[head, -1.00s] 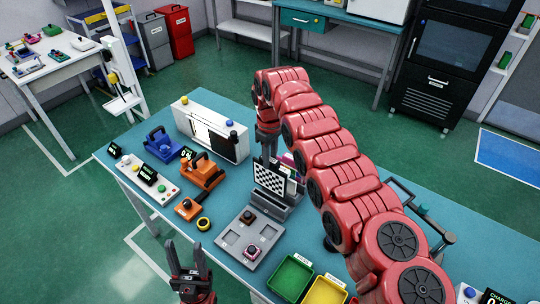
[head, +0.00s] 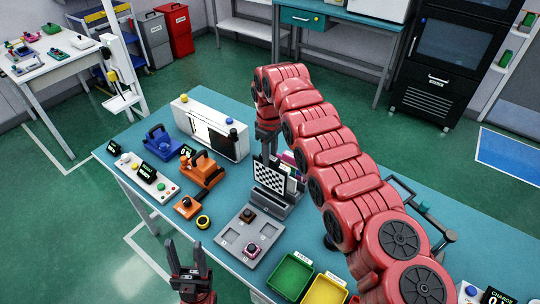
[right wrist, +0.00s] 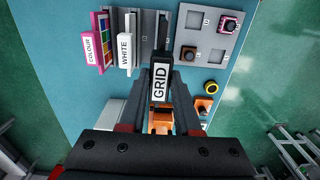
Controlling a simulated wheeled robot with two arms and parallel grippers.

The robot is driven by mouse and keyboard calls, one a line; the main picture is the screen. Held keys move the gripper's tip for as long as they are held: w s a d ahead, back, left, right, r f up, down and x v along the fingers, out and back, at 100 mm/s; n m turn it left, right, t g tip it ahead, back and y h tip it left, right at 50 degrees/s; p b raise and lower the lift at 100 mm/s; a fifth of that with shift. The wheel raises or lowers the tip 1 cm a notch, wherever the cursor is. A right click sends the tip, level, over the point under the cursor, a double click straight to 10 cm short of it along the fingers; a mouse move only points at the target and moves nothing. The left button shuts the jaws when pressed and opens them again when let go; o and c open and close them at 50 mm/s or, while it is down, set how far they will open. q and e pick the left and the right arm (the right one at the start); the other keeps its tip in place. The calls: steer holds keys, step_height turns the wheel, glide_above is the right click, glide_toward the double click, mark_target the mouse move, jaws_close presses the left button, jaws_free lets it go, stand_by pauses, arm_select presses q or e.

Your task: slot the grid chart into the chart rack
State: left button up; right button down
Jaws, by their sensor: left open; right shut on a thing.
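The grid chart (head: 270,178), a black-and-white checkered panel, stands upright at the chart rack (head: 272,204). My right gripper (head: 268,152) is shut on its top; in the right wrist view the fingers (right wrist: 160,95) hold the black tab labelled GRID (right wrist: 160,80). The grey rack also shows there (right wrist: 148,20), with the white chart (right wrist: 125,45) and colour chart (right wrist: 98,45) in it beside the grid chart. The GRID tab looks nearer the camera than theirs. The chart's lower edge is hidden, so I cannot tell how deep it sits. My left gripper (head: 188,252) is open and empty off the table's front edge.
A grey tray (head: 233,238) with small square blocks lies in front of the rack. Green (head: 290,278) and yellow (head: 325,291) bins are to its right. Orange devices (head: 203,170) and a white box (head: 205,128) stand to the left.

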steer(key=shift+b, duration=0.5)
stand_by(0.8)
steer(key=b, duration=0.5)
glide_above(270, 188)
steer(key=shift+w+f, duration=0.15)
steer(key=shift+f, duration=2.35)
steer(key=shift+w+f, duration=0.1)
steer(key=shift+f, duration=2.4)
steer(key=c, duration=0.5)
jaws_free()
steer(key=shift+c, duration=0.2)
